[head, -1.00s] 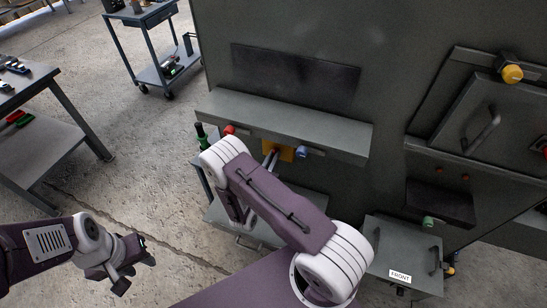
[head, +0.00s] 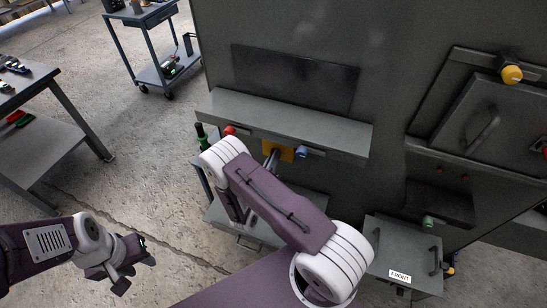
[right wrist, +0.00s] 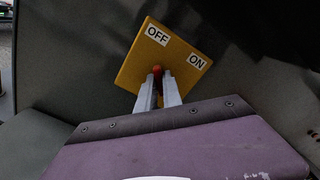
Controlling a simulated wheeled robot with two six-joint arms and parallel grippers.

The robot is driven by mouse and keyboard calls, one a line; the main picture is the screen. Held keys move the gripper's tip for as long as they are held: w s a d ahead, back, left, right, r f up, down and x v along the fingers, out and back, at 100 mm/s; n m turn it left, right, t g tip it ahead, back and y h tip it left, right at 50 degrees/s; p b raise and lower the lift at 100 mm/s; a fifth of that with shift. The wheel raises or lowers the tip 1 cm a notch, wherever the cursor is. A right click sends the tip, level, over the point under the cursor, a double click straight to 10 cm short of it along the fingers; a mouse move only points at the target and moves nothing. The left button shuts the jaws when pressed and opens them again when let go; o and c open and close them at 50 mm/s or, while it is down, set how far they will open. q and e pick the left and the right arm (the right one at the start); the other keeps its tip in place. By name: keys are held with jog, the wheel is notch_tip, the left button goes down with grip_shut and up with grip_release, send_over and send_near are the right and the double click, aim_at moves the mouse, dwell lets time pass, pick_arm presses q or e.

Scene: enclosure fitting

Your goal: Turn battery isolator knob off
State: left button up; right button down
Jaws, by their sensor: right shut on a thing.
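The battery isolator's yellow plate (head: 286,154) is mounted under the grey ledge on the cabinet front. In the right wrist view the plate (right wrist: 140,62) carries an OFF label (right wrist: 157,35) at its upper left and an ON label (right wrist: 197,61) at its right. A red knob (right wrist: 157,71) shows between the fingertips of my right gripper (right wrist: 159,80), which is shut on it. The fingers hide most of the knob, so I cannot tell where it points. My left gripper (head: 135,275) is open and empty, low over the floor at the left.
A red knob (head: 230,130) and a blue knob (head: 302,152) sit either side of the yellow plate under the ledge (head: 280,115). A green bottle-like object (head: 201,130) stands left of them. A workbench (head: 50,150) is at the left, with bare floor between.

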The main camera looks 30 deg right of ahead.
dwell(0.4)
jog(key=c, duration=1.5)
grip_release()
jog(key=b+v, duration=0.1)
jog(key=v, duration=0.8)
jog(key=shift+b, duration=0.3)
jog(key=shift+s+d, duration=0.1)
jog(key=shift+d, duration=0.05)
